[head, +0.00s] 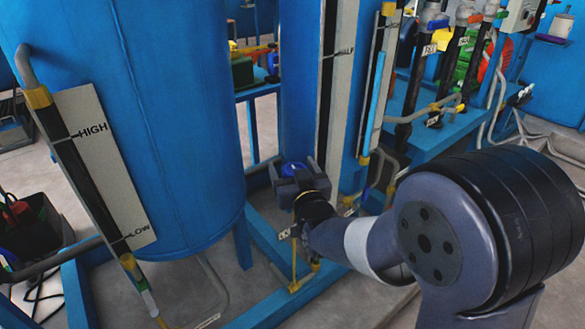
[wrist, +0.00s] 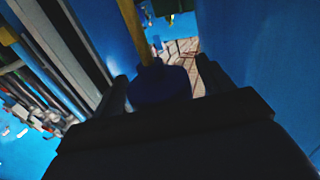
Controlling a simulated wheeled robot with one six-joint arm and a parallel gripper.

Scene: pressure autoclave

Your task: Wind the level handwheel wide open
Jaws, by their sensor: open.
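A blue round handwheel (head: 292,169) shows low between the large tank and the narrow blue column, largely hidden by my gripper. In the wrist view the handwheel (wrist: 163,84) looks dark blue, on a yellow pipe or stem. My gripper (head: 297,174) is open, with one finger on each side of the handwheel. In the wrist view my gripper's (wrist: 161,82) fingers flank the wheel, and its lower part is hidden behind the gripper body. I cannot tell whether either finger touches the rim.
A large blue tank (head: 170,95) with a HIGH/LOW gauge board (head: 108,165) stands at left. A sight tube (head: 374,95) stands behind my arm. Blue frame rails (head: 265,238) run along the floor. Labelled valves and pipes (head: 425,65) stand on a blue bench at upper right.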

